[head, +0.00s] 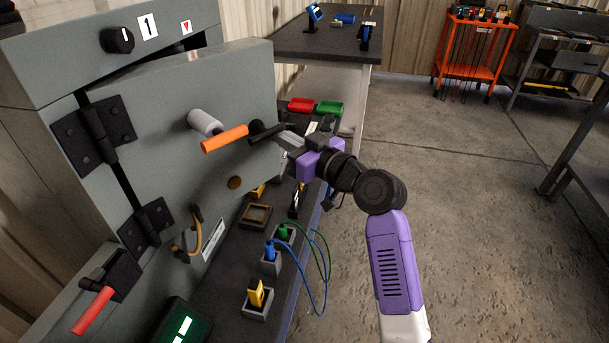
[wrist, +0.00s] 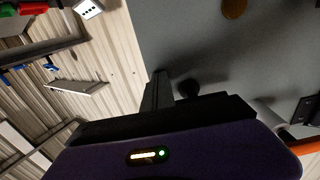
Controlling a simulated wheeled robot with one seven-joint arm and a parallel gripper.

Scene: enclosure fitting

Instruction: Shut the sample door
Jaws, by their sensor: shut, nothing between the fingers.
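The sample door (head: 165,100) is a grey panel hung on black hinges (head: 97,133) at its left side. It stands open, angled out from the grey cabinet (head: 60,150), with a dark gap along the hinge side. It carries an orange-handled lever (head: 225,139), a black knob (head: 258,130) and a brass disc (head: 235,182). My gripper (head: 284,140) is shut and empty at the door's right part, close to the knob. In the wrist view, my fingers (wrist: 157,90) lie beside the knob (wrist: 188,88) against the grey door (wrist: 220,50); contact is unclear.
A red-handled lever (head: 93,310) sits at lower left. Red (head: 301,105) and green (head: 329,108) blocks lie behind.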

